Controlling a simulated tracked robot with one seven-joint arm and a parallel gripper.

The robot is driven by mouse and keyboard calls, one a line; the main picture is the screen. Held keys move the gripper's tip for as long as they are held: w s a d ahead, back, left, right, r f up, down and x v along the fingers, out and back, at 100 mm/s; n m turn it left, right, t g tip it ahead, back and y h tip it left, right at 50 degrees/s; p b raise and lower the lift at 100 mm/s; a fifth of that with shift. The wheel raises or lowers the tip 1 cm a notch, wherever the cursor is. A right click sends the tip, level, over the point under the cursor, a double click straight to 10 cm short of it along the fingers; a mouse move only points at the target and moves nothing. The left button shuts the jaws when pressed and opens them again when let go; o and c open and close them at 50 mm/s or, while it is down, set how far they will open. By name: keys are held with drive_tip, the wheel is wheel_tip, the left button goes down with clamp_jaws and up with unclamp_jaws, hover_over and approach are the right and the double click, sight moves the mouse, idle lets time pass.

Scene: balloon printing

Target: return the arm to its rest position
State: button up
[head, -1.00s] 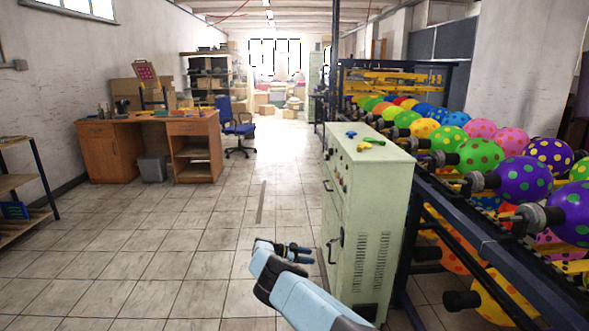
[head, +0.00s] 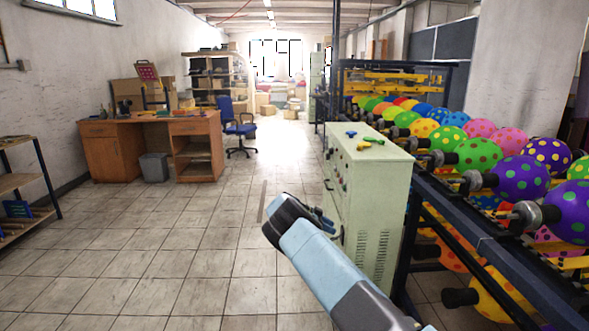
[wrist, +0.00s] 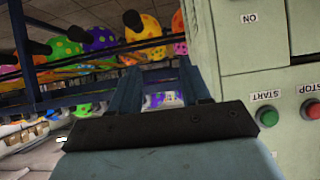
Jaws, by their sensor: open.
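My arm reaches up from the bottom right of the head view, and my gripper (head: 326,222) is at its end, in front of the pale green control cabinet (head: 378,185). The forearm hides part of the gripper in that view. In the wrist view my gripper (wrist: 160,82) shows two dark blue fingers standing apart, with only background between them. The cabinet's front (wrist: 240,75) fills the right of that view, close beside the fingers. I cannot tell whether they touch it.
A green START button (wrist: 268,116) and red STOP button (wrist: 313,110) are on the cabinet. Small tools (head: 366,138) lie on its top. A rack of dotted balloons (head: 522,178) stands at right. A wooden desk (head: 103,155) and blue chair (head: 238,125) stand at left. The tiled floor (head: 165,235) is clear.

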drive_tip(key=s+d+r+n+y, duration=0.1)
drive_tip(key=s+d+r+y, duration=0.1)
drive_tip(key=d+r, duration=0.35)
drive_tip(key=s+d+r+g+y, duration=0.1)
drive_tip(key=s+d+r, duration=0.15)
drive_tip(key=r, duration=0.55)
drive_tip(key=s+d+r+n+y, duration=0.1)
drive_tip(key=s+d+r+y, duration=0.15)
drive_tip(key=r, duration=0.45)
drive_tip(key=s+d+r+n+t+y, duration=0.1)
drive_tip(key=s+d+r+n+y, duration=0.25)
drive_tip(key=s+r, duration=1.1)
drive_tip(key=s+a+r+n+t+y, duration=0.1)
drive_tip(key=s+r+n, duration=0.25)
drive_tip(key=s, duration=0.75)
drive_tip(key=s+r+n+t+y, duration=0.1)
drive_tip(key=s+r+n+t, duration=0.3)
drive_tip(key=s, duration=0.7)
drive_tip(key=s+a+f+n, duration=0.1)
drive_tip(key=s+a+n, duration=0.1)
drive_tip(key=s, duration=0.7)
drive_tip(key=s+a+f+n, duration=0.1)
drive_tip(key=s+a+n, duration=0.1)
drive_tip(key=s, duration=0.8)
drive_tip(key=shift+f+n+y, duration=0.3)
drive_tip(key=shift+f, duration=0.1)
drive_tip(key=shift+s, duration=0.1)
